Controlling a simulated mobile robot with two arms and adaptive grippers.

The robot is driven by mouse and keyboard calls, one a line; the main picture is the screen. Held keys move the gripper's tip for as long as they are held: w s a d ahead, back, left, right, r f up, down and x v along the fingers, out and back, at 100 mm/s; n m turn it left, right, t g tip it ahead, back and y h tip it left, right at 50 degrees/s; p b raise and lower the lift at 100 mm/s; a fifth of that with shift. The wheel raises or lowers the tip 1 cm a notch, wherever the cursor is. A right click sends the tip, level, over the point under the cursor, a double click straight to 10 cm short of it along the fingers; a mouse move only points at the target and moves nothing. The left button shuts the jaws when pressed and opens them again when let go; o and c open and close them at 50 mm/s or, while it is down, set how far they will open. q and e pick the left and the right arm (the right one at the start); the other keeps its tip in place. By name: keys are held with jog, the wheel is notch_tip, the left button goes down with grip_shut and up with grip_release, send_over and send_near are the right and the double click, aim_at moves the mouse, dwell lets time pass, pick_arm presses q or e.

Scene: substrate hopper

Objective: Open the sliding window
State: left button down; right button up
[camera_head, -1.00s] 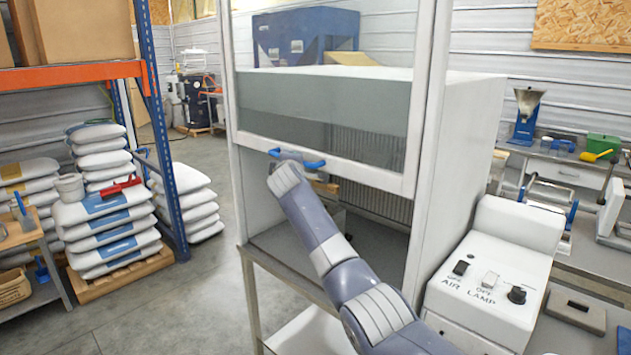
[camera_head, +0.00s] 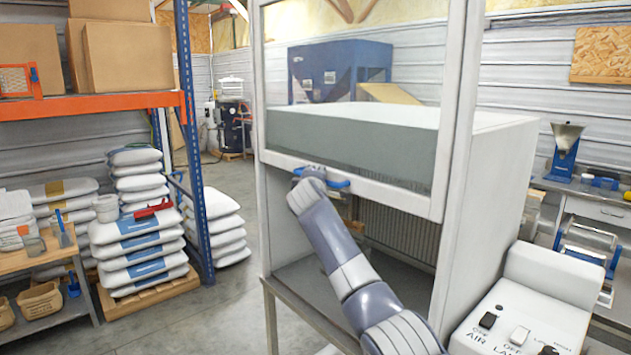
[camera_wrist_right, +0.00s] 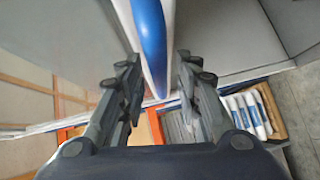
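The sliding window (camera_head: 395,195) is a clear pane with a white frame on the front of a white cabinet. It is partly raised, with an open gap below it. A blue handle (camera_head: 338,183) sits on its lower rail; the handle also shows in the right wrist view (camera_wrist_right: 152,42). My right gripper (camera_head: 311,173) is at the handle. In the right wrist view, its fingers (camera_wrist_right: 158,82) stand on either side of the handle, with narrow gaps visible, so it looks open around it. Whether a finger touches the handle is hidden. My left gripper is not in view.
A white control box (camera_head: 525,315) with switches stands at the lower right. An orange-and-blue rack (camera_head: 95,105) and stacked sacks (camera_head: 140,250) are at the left. Floor (camera_head: 220,310) is clear between the sacks and the cabinet.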

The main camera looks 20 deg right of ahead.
jog(key=v, duration=1.2)
dwell(0.4)
jog(key=shift+f, duration=0.1)
